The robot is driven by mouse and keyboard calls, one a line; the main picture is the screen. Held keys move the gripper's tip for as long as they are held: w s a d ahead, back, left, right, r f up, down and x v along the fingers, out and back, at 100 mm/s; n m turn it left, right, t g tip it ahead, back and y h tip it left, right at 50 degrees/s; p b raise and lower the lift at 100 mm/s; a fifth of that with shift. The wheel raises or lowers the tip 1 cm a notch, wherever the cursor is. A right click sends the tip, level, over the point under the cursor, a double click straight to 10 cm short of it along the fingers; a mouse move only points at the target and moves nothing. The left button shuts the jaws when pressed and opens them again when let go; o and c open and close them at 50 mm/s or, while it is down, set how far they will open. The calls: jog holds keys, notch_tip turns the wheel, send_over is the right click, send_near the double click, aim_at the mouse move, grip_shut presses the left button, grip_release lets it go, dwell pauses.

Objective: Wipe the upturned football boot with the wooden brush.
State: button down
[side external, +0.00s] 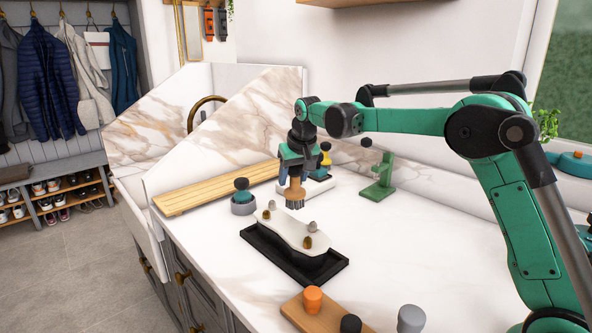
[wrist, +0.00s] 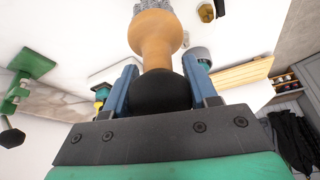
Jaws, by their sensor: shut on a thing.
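The upturned football boot (side external: 288,234) lies sole up in a black tray (side external: 262,254). Its white sole carries gold and grey studs. The wooden brush (side external: 295,192) has a tan body, grey bristles and a black round knob. My gripper (side external: 292,174) is shut on that knob and holds the brush upright, bristles down, over the far part of the sole. I cannot tell whether the bristles touch it. In the wrist view the brush (wrist: 153,32) stands between my gripper's blue fingers (wrist: 162,78), and a gold stud shows near the bristles.
A board with knobbed pieces (side external: 300,312) lies in front.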

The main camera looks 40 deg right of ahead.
jog(key=shift+r, duration=2.4)
